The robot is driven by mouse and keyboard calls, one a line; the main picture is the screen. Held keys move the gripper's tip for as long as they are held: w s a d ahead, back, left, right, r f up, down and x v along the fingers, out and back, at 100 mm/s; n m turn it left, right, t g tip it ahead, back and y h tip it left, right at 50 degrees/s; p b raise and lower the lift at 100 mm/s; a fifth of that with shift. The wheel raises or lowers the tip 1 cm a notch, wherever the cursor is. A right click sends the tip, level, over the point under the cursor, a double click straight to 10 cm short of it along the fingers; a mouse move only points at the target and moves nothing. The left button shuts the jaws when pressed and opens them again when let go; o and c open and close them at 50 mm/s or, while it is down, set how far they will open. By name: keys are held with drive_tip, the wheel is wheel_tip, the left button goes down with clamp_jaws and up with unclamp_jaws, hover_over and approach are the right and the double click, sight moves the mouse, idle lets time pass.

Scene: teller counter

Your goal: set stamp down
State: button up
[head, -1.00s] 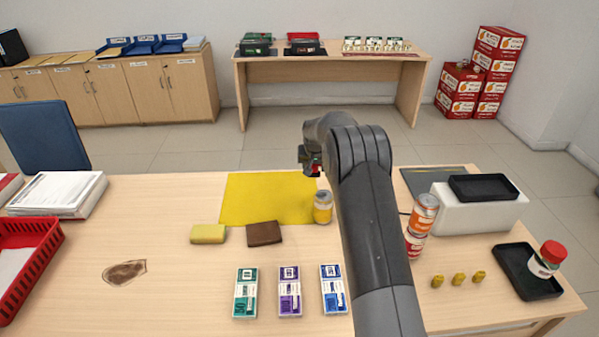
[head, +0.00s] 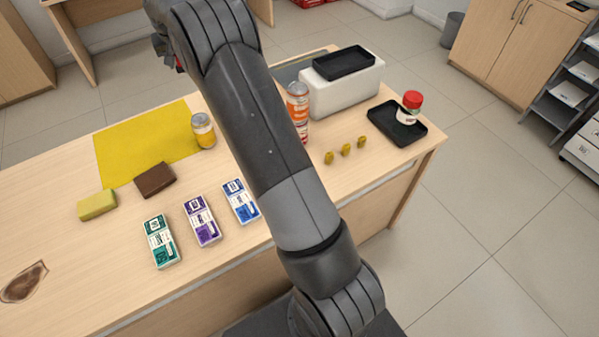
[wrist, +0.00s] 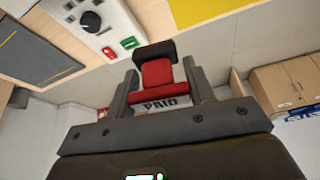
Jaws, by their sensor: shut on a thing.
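A stamp (wrist: 157,75) with a red body, a black end and a white "PAID" label is held between the two grey fingers of my gripper (wrist: 160,82) in the wrist view. The fingers are shut on it, and it is in the air, clear of any surface. In the head view, my gripper is mostly hidden behind my arm at the top left, with only a small red bit showing. A yellow mat (head: 140,145) lies flat on the counter (head: 75,250), with a jar (head: 203,130) on its right edge.
A yellow block (head: 97,205), a brown block (head: 155,180) and three labelled packs (head: 202,220) lie in front of the mat.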

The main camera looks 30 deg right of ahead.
drive_tip(key=s+d+r+m+g+h, duration=0.35)
drive_tip(key=s+d+m, duration=0.75)
drive_tip(key=s+d, duration=0.65)
drive_tip(key=s+d+f+m+g, duration=0.1)
drive_tip(key=s+d+m, duration=0.3)
drive_tip(key=s, duration=0.6)
drive_tip(key=s+d+f+m+g, duration=0.15)
drive_tip(key=s+m, duration=0.35)
drive_tip(key=s, duration=0.5)
drive_tip(key=s+d+f+m+g, duration=0.25)
drive_tip(key=s+m, duration=0.25)
drive_tip(key=s, duration=0.6)
wheel_tip(320, 180, down, 10)
drive_tip(key=shift+t+y, duration=0.45)
drive_tip(key=w+a+f, duration=0.2)
drive_tip(key=w, duration=0.1)
drive_tip(key=w+a+f, duration=0.2)
drive_tip(key=w, duration=0.1)
drive_tip(key=w+a+f, duration=0.2)
drive_tip(key=w, duration=0.2)
drive_tip(key=shift+a+f, duration=0.25)
drive_tip(key=shift+a, duration=0.15)
drive_tip(key=shift+f, duration=2.05)
